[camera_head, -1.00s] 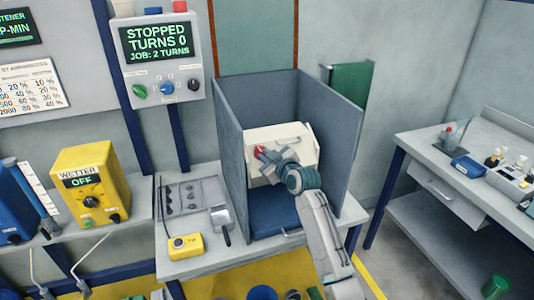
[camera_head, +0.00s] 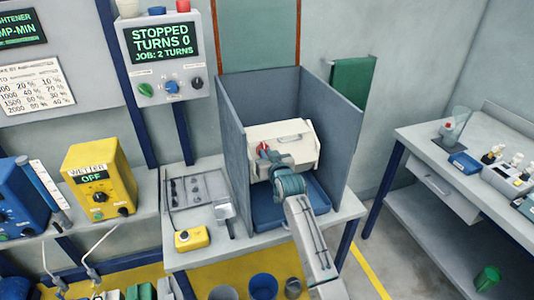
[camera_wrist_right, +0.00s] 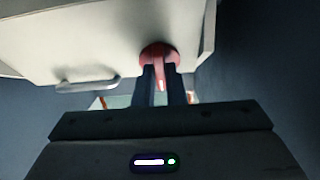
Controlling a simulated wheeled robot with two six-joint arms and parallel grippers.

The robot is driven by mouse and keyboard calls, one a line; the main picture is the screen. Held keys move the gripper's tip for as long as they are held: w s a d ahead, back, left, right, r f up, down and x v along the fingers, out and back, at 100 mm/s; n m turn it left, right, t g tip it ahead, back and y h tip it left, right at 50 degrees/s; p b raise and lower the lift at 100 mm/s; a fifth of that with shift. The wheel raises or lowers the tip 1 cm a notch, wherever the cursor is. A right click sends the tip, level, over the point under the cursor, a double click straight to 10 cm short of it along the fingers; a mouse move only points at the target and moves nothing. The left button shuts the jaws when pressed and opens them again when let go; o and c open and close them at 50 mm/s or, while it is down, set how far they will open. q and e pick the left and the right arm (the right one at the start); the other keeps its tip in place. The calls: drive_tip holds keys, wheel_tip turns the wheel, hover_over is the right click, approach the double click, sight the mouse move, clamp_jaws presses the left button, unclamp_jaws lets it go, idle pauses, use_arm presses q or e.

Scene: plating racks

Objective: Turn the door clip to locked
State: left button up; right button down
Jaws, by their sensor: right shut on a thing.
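The red door clip (camera_wrist_right: 158,54) sits on the front of a cream box (camera_wrist_right: 70,35) and shows at the top of the right wrist view. My right gripper (camera_wrist_right: 160,85) is shut on the clip, with a dark finger on each side of its lever. In the head view the clip (camera_head: 263,148) is a small red patch at the left of the cream box (camera_head: 300,140), and my right gripper (camera_head: 268,152) reaches it from the front. Part of the clip is hidden by the fingers. My left gripper is not in view.
The box stands inside a blue-grey open booth (camera_head: 235,165) over a blue tray (camera_head: 265,215). The booth walls are close on both sides. A yellow device (camera_head: 191,238) lies on the bench at left. A control panel (camera_head: 165,55) reads "STOPPED TURNS 0".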

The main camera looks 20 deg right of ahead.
idle(0.3)
drive_tip(key=c, duration=1.5)
unclamp_jaws()
drive_tip(key=shift+s+d+r+b, duration=0.1)
drive_tip(key=shift+s+r+b, duration=0.3)
drive_tip(key=shift+s, duration=1.4)
drive_tip(key=shift+s+r+b, duration=0.15)
drive_tip(key=shift+s+b, duration=0.5)
drive_tip(key=shift+s, duration=1.1)
drive_tip(key=shift+s+d+r+b, duration=0.1)
drive_tip(key=shift+s+r+b, duration=0.3)
drive_tip(key=shift+s, duration=1.4)
drive_tip(key=shift+f, duration=0.25)
